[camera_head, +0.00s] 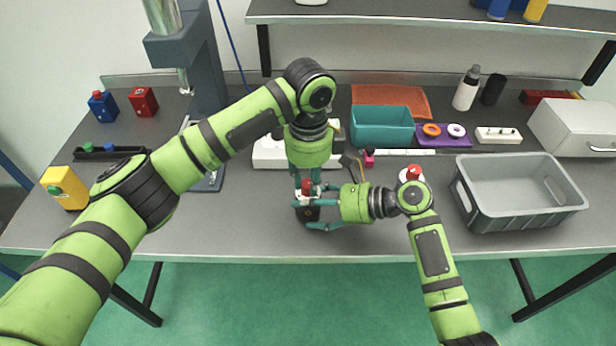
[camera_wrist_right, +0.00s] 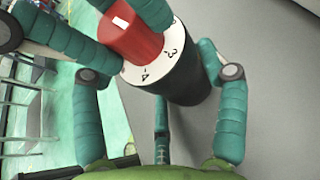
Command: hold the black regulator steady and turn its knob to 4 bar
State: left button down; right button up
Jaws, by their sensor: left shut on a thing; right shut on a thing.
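The black regulator (camera_head: 308,214) stands near the front edge of the table, with a red knob (camera_head: 307,186) on top. In the right wrist view its black body (camera_wrist_right: 185,78), white dial ring (camera_wrist_right: 155,67) and red knob (camera_wrist_right: 132,42) are large. Numbers 3 and 4 are readable on the ring. A white mark shows on the knob's top; which number it lines up with, I cannot tell. My left gripper (camera_head: 307,191) reaches down from above, shut on the knob. My right gripper (camera_head: 314,211) comes in from the right, shut around the regulator's body.
A grey crate (camera_head: 520,222) stands to the right. Behind are a teal bin (camera_head: 382,126), an orange tray (camera_head: 410,92), a purple holder with rings (camera_head: 445,141) and a white bottle (camera_head: 466,92). Blue (camera_head: 103,106), red (camera_head: 143,101) and yellow (camera_head: 64,188) boxes stand at left.

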pick_arm(q)
jog(key=shift+d+m, duration=0.2)
jog(key=shift+m, duration=0.4)
jog(key=shift+r, duration=0.1)
jog(key=c, duration=1)
grip_release()
jog(key=shift+a, duration=0.1)
jog(key=shift+a, duration=0.1)
